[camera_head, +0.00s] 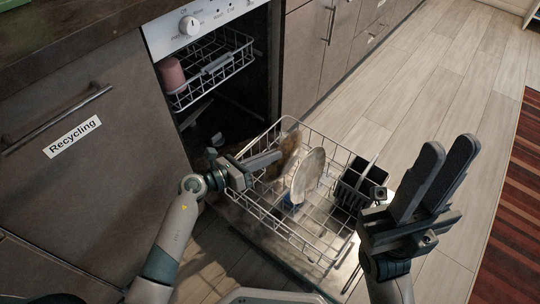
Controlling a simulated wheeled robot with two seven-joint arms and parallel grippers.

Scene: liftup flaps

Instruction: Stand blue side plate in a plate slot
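A small blue patch (291,204) shows low in the pulled-out lower dishwasher rack (328,262), under a pale plate; it may be part of the blue side plate, but most of it is hidden. The pale plate (309,172) stands on edge, slightly tilted, in the rack. A browner plate (291,146) stands behind and left of it. My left gripper (279,157) is over the rack's left part, its fingertips by the browner plate; whether it grips anything is unclear. My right gripper (451,146) is open and empty, right of the rack, fingers pointing up.
A black cutlery basket (350,186) sits in the rack's right side, near my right gripper. The upper rack (207,82) holds a pink cup (171,74) inside the dishwasher. A recycling cabinet (75,175) stands at left.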

